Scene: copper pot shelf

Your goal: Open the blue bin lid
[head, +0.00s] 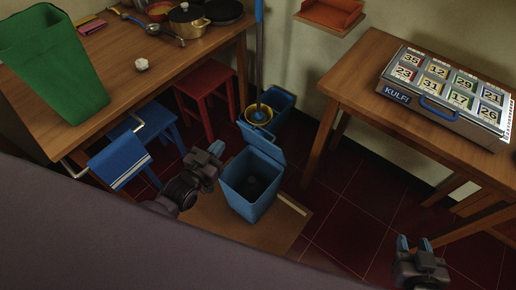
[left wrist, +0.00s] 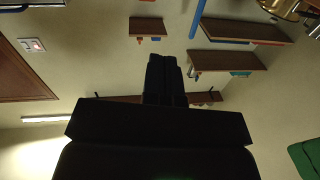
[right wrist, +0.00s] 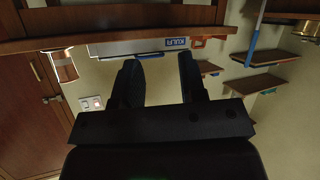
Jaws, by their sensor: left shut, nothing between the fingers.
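The blue bin (head: 238,196) stands on the floor in the middle of the head view. Its lid (head: 263,142) is swung up and tilted back at the far side, and the dark inside shows. My left gripper (head: 216,150) is beside the bin, up and to the left of its opening. Its fingers are together and empty; they also show closed in the left wrist view (left wrist: 164,75). My right gripper (head: 413,243) is at the lower right, far from the bin. Its fingers are apart and empty, also in the right wrist view (right wrist: 160,85).
Another blue container (head: 283,102) and a yellow round object (head: 258,114) are behind the lid. A wooden table (head: 352,82) with a calendar-like box (head: 440,90) stands right. Red floor is clear right of the bin.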

